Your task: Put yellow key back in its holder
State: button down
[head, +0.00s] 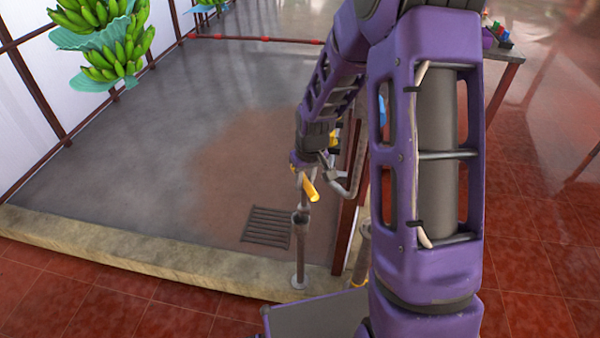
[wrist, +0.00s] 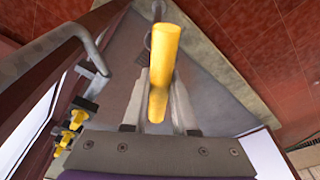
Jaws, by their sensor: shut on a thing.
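The yellow key (wrist: 164,70) shows as a yellow rod between the two fingers of my gripper (wrist: 160,95) in the wrist view. My gripper is shut on it. In the head view my gripper (head: 303,173) is low, beside the red post, with the yellow key (head: 311,190) tilted at its tip. The key is just above the top of a grey upright pipe (head: 300,250); I cannot tell whether they touch. Several yellow-and-black fittings (wrist: 70,130) sit along the dark red frame at left in the wrist view. I cannot tell which part is the key's holder.
A bent grey rail (wrist: 60,40) runs near my gripper on the left in the wrist view. A low concrete kerb (head: 150,255) edges the grey floor, with a drain grate (head: 267,228) near the pipe. Green bananas (head: 105,40) hang at upper left. The grey floor is open.

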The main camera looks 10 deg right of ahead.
aim_at(301, 203)
jog(key=w+f+n+b, duration=0.2)
jog(key=w+f+b, duration=0.2)
jog(key=f, duration=0.4)
jog(key=shift+w+f, duration=0.25)
jog(key=shift+f, duration=0.05)
jog(key=shift+f+b, duration=0.1)
jog(key=shift+b, duration=0.4)
dwell(0.9)
jog(key=shift+f, duration=2.75)
dwell(1.7)
jog(key=c, duration=0.6)
grip_release()
jog(key=o, duration=0.4)
jog(key=shift+c, duration=0.2)
jog(key=shift+r, duration=0.15)
